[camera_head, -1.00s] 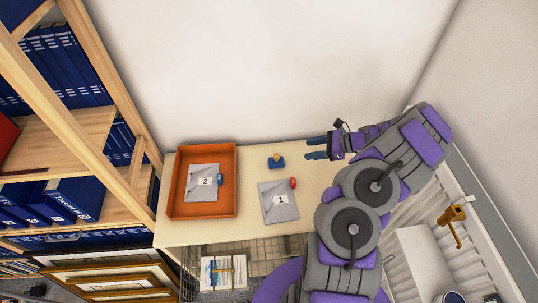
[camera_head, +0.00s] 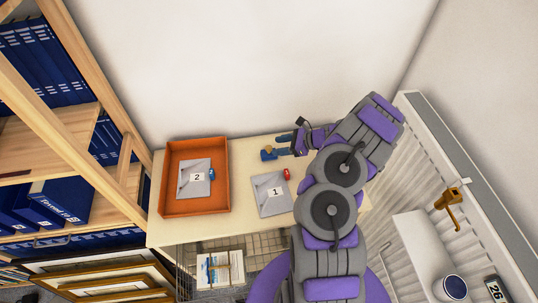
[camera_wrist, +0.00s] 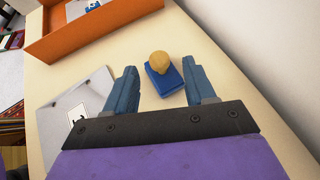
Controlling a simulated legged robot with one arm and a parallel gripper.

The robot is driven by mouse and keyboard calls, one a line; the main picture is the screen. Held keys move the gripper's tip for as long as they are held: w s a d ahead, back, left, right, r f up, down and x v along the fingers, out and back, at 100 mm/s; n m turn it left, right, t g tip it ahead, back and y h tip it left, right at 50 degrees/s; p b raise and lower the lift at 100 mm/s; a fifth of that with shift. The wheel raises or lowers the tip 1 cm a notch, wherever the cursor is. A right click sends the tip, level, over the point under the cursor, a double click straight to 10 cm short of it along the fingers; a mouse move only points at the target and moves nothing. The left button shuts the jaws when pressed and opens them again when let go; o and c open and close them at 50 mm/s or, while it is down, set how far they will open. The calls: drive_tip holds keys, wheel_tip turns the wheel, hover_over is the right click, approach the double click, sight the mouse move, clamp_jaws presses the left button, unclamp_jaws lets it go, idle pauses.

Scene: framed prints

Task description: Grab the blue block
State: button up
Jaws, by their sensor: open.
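I cannot tell whether a finger touches the block.
A grey card marked 1 (camera_head: 270,200) lies in front of the block, with a small red item (camera_head: 287,174) at its corner. An orange tray (camera_head: 167,185) to the left holds a card marked 2 and a small blue item (camera_head: 212,174). The wall rises behind.

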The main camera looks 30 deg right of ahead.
sight(271, 147)
drive_tip(key=shift+b+x, duration=0.8)
drive_tip(key=shift+x, duration=1.9)
clamp_jaws()
